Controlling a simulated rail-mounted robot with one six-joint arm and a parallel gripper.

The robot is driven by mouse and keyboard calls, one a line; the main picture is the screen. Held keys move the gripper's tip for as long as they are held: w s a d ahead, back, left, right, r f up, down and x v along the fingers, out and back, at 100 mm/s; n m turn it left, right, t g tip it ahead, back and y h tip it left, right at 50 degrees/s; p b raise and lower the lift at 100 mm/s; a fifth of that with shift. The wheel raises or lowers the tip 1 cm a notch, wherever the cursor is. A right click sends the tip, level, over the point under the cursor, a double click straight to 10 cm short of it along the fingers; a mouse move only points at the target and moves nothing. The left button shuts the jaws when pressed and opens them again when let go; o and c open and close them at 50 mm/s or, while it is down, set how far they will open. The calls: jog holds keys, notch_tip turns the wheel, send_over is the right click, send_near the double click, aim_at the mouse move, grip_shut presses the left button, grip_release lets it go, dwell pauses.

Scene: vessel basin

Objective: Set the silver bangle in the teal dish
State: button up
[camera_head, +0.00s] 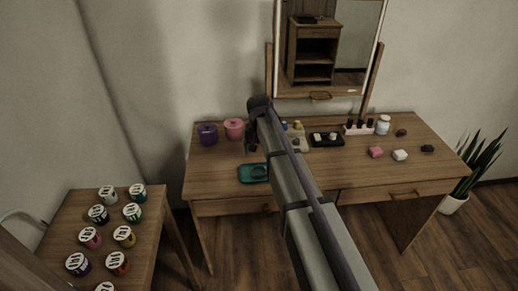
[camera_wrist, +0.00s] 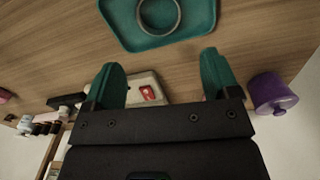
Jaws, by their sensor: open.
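The teal dish (camera_head: 246,177) sits on the dressing table near its front left edge, partly hidden by my arm. It also shows in the wrist view (camera_wrist: 118,31), cut off at the top. The silver bangle (camera_wrist: 179,22) is a ring that lies within the dish's rim in the wrist view, its upper part cut off by the frame. My gripper (camera_wrist: 164,66) is open, its teal fingers wide apart and nothing between them. It is clear of the bangle and dish in the wrist view. In the head view my gripper is mostly hidden by my arm.
A purple pot (camera_head: 208,134) and a pink pot (camera_head: 234,129) stand behind the dish. A pale tray (camera_wrist: 135,84) with a red item, a black tray (camera_head: 326,139) and a nail-polish rack (camera_head: 358,129) lie right. A mirror (camera_head: 330,50) rises behind. Several jars stand on the side table (camera_head: 62,215).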

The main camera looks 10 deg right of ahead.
jog(key=s+r+n+p, duration=0.1)
jog(key=s+r, duration=0.1)
jog(key=s, duration=1.1)
jog(key=s+r+n+p, duration=0.1)
jog(key=s+r, duration=0.1)
jog(key=s, duration=1.2)
jog(key=shift+r+n, duration=0.15)
jog(key=shift+n, duration=0.15)
jog(key=shift+a, duration=0.1)
